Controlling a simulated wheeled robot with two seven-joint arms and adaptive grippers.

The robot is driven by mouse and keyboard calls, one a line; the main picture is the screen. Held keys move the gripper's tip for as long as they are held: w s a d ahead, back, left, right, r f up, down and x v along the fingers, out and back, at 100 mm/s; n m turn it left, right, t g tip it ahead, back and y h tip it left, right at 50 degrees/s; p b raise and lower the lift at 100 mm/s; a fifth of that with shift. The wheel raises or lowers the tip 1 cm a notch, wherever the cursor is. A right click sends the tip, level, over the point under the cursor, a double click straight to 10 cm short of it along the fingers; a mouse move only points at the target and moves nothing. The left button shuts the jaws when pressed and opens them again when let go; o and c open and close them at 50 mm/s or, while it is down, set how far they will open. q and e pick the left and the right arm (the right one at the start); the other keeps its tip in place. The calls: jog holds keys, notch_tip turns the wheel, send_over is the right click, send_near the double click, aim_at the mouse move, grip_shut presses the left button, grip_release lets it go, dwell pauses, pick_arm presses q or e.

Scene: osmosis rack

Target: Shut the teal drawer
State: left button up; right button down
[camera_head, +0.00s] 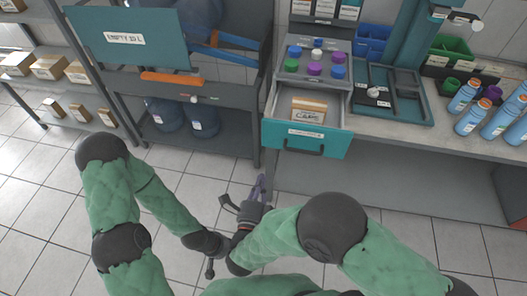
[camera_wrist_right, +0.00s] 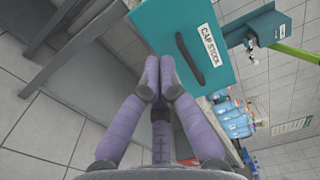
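The teal drawer (camera_head: 270,136) is pulled out from under the counter. Its front carries a white label and a dark handle (camera_head: 304,149). A small cardboard box (camera_head: 309,110) lies inside. My right gripper (camera_head: 261,184) is below and left of the drawer front, apart from it in the head view. In the right wrist view the teal front (camera_wrist_right: 150,22) reads "CAP STOCK", and the purple fingers (camera_wrist_right: 160,75) meet at their tips with nothing visible between them. My left gripper (camera_head: 211,262) is low, beside my right wrist; its fingers are not clear.
Colored caps (camera_head: 315,68) stand on the unit above the drawer. A dark tray (camera_head: 430,115) and blue bottles (camera_head: 470,122) are on the counter to the right. A grey rack (camera_head: 235,97) with large blue bottles stands left. Tiled floor is open in front.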

aim_at(271, 140)
jog(key=b+x, duration=0.4)
jog(key=x, duration=0.8)
jog(key=shift+w+d+f, duration=0.15)
jog(key=shift+w, duration=0.2)
pick_arm(q)
jog(key=shift+f, duration=2.1)
pick_arm(e)
jog(key=shift+w+d, duration=0.15)
jog(key=shift+w, duration=0.45)
pick_arm(q)
jog(key=shift+w, duration=0.15)
